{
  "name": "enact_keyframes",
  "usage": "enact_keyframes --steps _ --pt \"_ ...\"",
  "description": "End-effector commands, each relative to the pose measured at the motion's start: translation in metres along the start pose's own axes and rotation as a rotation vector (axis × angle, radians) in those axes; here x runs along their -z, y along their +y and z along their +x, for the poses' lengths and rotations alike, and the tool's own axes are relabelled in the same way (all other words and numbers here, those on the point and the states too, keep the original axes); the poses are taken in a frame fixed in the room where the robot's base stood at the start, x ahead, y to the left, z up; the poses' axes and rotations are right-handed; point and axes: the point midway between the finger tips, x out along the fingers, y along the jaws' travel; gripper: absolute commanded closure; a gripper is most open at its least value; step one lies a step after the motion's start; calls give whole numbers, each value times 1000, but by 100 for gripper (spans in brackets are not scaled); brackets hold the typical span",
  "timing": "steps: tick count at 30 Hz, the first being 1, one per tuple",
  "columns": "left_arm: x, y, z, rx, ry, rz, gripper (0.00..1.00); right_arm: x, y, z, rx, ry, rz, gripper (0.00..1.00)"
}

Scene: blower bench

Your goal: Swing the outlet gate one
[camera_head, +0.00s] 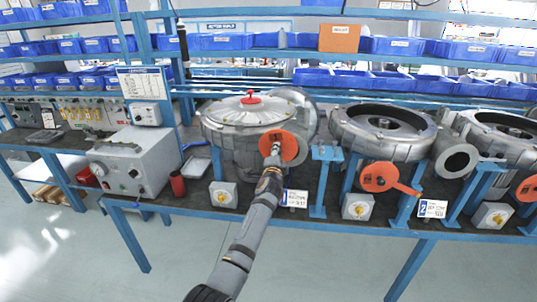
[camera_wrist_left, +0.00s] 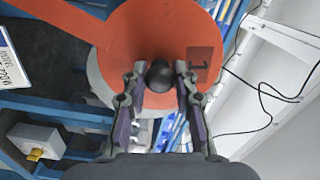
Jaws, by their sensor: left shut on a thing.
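Outlet gate one is an orange disc (camera_head: 293,147) on the front of the left blower (camera_head: 228,116). In the left wrist view the disc (camera_wrist_left: 140,28) carries a dark "1" label (camera_wrist_left: 203,60), and an orange arm runs off to the upper left. A black round knob (camera_wrist_left: 160,76) stands out from the disc. My left gripper (camera_head: 275,148) is at the disc, its fingers (camera_wrist_left: 160,70) shut on the knob from both sides. A grey rim (camera_wrist_left: 98,82) shows behind the disc's lower left edge. My left arm hides part of the disc in the head view. My right gripper is out of view.
More blowers (camera_head: 383,125) stand to the right, with another orange gate (camera_head: 379,177) and an open round outlet (camera_head: 456,161). Small boxes with yellow knobs (camera_head: 223,195) line the bench's front edge. A grey test unit (camera_head: 133,162) and a red can (camera_head: 177,184) are left.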

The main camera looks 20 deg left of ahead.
Motion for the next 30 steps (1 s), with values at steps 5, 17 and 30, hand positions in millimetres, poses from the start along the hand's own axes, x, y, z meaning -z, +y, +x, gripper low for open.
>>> enact_keyframes --steps 5,17,30 --pt "17 13 0 4 3 108 100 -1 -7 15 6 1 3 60" --pt "32 25 0 3 1 225 100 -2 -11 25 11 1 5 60" --pt "33 28 0 0 0 233 100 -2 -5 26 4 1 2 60"
